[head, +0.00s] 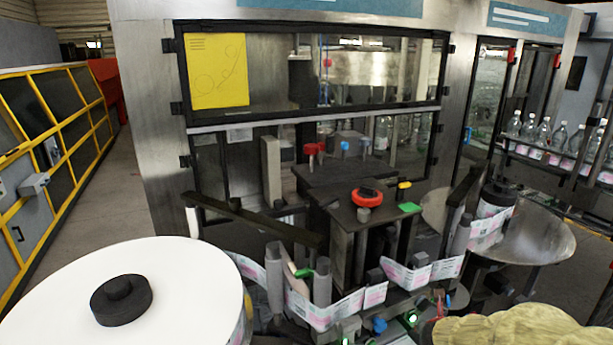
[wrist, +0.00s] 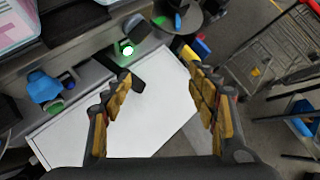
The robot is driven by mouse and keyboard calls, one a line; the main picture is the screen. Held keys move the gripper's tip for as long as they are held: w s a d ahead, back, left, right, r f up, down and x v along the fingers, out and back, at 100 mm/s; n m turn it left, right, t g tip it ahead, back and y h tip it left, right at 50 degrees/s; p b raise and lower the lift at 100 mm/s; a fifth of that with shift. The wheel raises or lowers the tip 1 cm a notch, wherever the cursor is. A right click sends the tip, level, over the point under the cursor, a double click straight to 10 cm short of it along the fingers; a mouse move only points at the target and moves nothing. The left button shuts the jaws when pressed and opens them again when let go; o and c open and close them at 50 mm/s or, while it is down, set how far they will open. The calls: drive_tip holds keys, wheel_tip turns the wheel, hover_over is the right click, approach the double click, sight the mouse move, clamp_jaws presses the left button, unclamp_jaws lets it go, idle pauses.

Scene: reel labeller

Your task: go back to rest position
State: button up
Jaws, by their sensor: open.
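My gripper (wrist: 163,105) shows in the wrist view with its two yellow-padded fingers spread wide apart. Nothing is between the fingers. Behind and below them is a white flat surface (wrist: 150,118). The gripper cannot be made out in the head view. The reel labeller (head: 365,205) stands in the middle of the head view, with a label web (head: 340,308) running around its rollers. A large white reel (head: 190,290) with a black hub (head: 121,299) is at the lower left.
A green-lit button (wrist: 126,48) and a blue knob (wrist: 44,87) are close to the gripper in the wrist view. A wire cart (wrist: 275,55) stands at right. Yellow-framed cabinets (head: 50,150) line the left, beside clear floor (head: 100,200). Bottles (head: 545,133) stand at right.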

drive_tip(key=s+a+r+n+y+b, duration=0.1)
drive_tip(key=s+a+r+n+y, duration=0.3)
drive_tip(key=a+n, duration=0.55)
drive_tip(key=s+a+r+n+y+b, duration=0.15)
drive_tip(key=s+a+r+n, duration=0.25)
drive_tip(key=a+r+n, duration=0.55)
drive_tip(key=s+d+f+n+g, duration=0.1)
drive_tip(key=s+n, duration=0.8)
drive_tip(key=s+d+f+n+g, duration=0.1)
drive_tip(key=s+f+n, duration=0.1)
drive_tip(key=s+n, duration=0.8)
drive_tip(key=shift+d+g+h+b, duration=0.3)
drive_tip(key=shift+d+h+b, duration=0.1)
drive_tip(key=shift+h+b, duration=0.05)
drive_tip(key=shift+c, duration=1.1)
